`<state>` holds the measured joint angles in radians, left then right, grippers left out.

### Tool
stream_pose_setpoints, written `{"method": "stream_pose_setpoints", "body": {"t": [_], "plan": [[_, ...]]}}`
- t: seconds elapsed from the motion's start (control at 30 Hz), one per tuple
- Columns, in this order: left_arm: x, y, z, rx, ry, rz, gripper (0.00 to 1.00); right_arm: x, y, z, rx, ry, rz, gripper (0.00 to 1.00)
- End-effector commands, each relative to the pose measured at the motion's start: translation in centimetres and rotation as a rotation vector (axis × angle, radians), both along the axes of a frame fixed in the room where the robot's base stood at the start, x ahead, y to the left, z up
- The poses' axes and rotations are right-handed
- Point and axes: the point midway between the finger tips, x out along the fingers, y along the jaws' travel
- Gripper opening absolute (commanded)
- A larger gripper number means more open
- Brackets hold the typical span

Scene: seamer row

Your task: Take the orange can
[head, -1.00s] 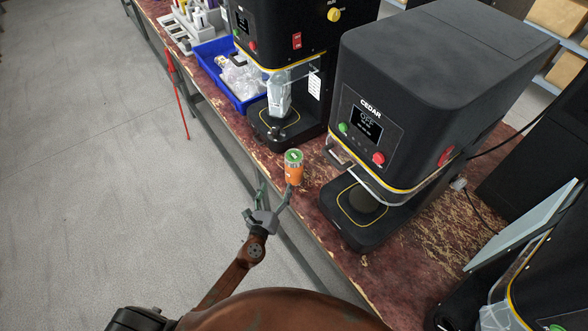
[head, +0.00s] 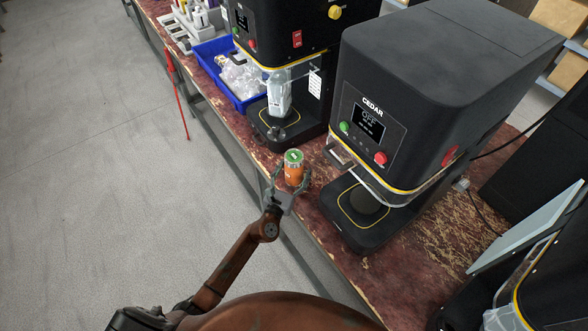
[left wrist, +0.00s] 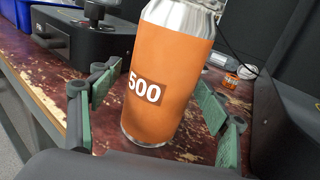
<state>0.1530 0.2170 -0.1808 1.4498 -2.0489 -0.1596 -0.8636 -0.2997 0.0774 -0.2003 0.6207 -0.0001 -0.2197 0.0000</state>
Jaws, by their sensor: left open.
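The orange can (head: 294,172) stands upright near the front edge of the worn red-brown bench, with a green top in the head view. In the left wrist view the can (left wrist: 168,78) fills the middle and carries a label reading 500. My left gripper (head: 288,180) is open, with its fingers on either side of the can. In the left wrist view the green pads of my left gripper (left wrist: 155,115) flank the can. A gap shows at the left pad; I cannot tell whether the right pad touches. My right gripper is not seen.
The CEDAR machine (head: 440,90), its screen showing OFF, stands just right of the can. Another black machine (head: 290,50) stands behind it. A blue bin (head: 222,82) with clear bags is farther back. The bench edge lies in front, with open floor at left.

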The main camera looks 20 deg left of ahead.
Motion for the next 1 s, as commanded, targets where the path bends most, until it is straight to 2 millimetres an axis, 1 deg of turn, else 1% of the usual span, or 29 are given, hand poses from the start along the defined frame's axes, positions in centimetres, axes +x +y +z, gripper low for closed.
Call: {"method": "stream_pose_setpoints", "body": {"t": [0.17,1.0], "plan": [[0.02,-0.01,0.06,0.000,0.000,0.000,0.70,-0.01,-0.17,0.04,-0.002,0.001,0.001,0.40],[0.00,0.00,0.05,0.000,0.000,0.000,0.13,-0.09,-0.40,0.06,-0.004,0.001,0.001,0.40]]}}
